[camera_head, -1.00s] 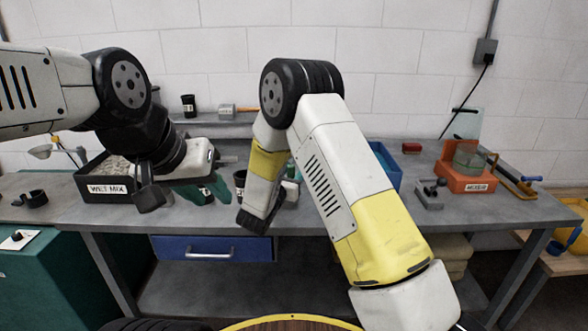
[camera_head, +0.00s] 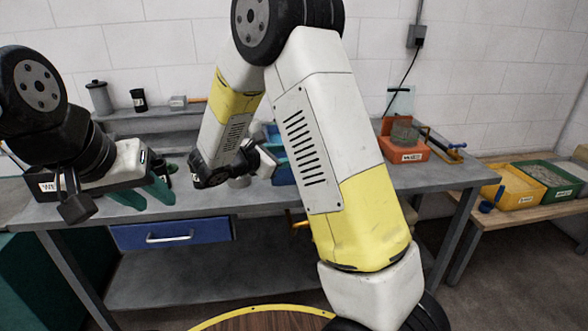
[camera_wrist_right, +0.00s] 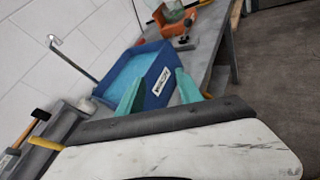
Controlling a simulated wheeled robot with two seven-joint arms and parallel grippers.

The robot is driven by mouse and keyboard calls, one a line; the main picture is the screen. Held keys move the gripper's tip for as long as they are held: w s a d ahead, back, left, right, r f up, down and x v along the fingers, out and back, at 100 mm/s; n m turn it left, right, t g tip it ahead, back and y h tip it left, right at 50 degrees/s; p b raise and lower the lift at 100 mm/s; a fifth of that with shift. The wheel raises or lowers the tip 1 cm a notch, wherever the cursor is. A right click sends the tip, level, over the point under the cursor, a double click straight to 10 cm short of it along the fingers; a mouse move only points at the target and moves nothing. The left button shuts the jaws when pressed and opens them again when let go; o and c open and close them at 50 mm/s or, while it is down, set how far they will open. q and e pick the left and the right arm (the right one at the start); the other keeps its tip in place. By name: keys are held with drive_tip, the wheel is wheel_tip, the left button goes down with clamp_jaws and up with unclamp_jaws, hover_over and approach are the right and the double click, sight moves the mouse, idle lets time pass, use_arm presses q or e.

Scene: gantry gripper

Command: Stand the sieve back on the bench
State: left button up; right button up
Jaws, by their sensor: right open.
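I cannot make out the sieve for certain in either view. In the head view my right arm hides much of the bench's middle.
A labelled tray (camera_head: 48,187) lies behind my left arm. A side table at right carries a yellow bin (camera_head: 513,188) and a green bin (camera_head: 549,176).

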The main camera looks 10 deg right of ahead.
drive_tip(key=s+d+r+m+g+y, duration=0.25)
drive_tip(key=s+d+m, duration=0.2)
drive_tip(key=s, duration=0.35)
drive_tip(key=s+d+r+m+g+y, duration=0.1)
drive_tip(key=s+d+m+g+y, duration=0.1)
drive_tip(key=s+d+m+g, duration=0.35)
drive_tip(key=s+a+r+m+t+y, duration=0.2)
drive_tip(key=s+a+r+m+y, duration=0.1)
drive_tip(key=s, duration=0.4)
drive_tip(key=s+a+r+m+t+y, duration=0.3)
drive_tip(key=s+a+m+y, duration=0.2)
drive_tip(key=s+m+y, duration=0.1)
drive_tip(key=shift+s+a+m, duration=0.25)
drive_tip(key=shift+s+m, duration=0.45)
drive_tip(key=shift+m, duration=0.4)
